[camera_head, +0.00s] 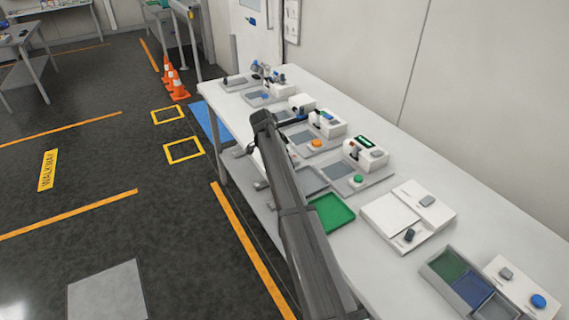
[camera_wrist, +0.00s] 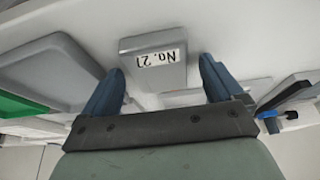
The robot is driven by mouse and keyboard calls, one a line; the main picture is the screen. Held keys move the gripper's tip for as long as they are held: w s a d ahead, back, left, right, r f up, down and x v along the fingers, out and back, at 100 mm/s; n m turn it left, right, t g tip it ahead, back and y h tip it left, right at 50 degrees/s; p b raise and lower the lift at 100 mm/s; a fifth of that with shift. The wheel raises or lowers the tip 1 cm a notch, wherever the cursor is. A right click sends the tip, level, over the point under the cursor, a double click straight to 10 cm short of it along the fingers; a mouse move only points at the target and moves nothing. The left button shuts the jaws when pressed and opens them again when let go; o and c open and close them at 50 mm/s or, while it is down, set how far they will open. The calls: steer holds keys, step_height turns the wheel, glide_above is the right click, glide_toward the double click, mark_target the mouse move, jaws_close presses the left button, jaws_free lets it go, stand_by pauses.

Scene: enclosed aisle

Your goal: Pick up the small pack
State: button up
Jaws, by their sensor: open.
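My gripper (camera_wrist: 162,66) is open in the wrist view, with one blue-grey finger on each side. Between and beyond the fingertips is a grey box-like piece (camera_wrist: 152,76) with a white label reading "No. 21", upside down in the picture. I cannot tell for sure whether it is the small pack. No finger clearly touches it. In the head view my arm reaches over the long white table (camera_head: 375,245), and its end hides the spot beneath it. No other thing there can be clearly told as the small pack.
Several white stations with grey plates stand along the table. A green tray (camera_head: 332,212) lies beside my arm, and a divided tray (camera_head: 470,284) stands at the near right. In the wrist view a grey tray (camera_wrist: 62,62) is left, a black and blue item (camera_wrist: 284,97) right.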

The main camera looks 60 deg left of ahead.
steer(key=c, duration=1.2)
steer(key=shift+c, duration=0.2)
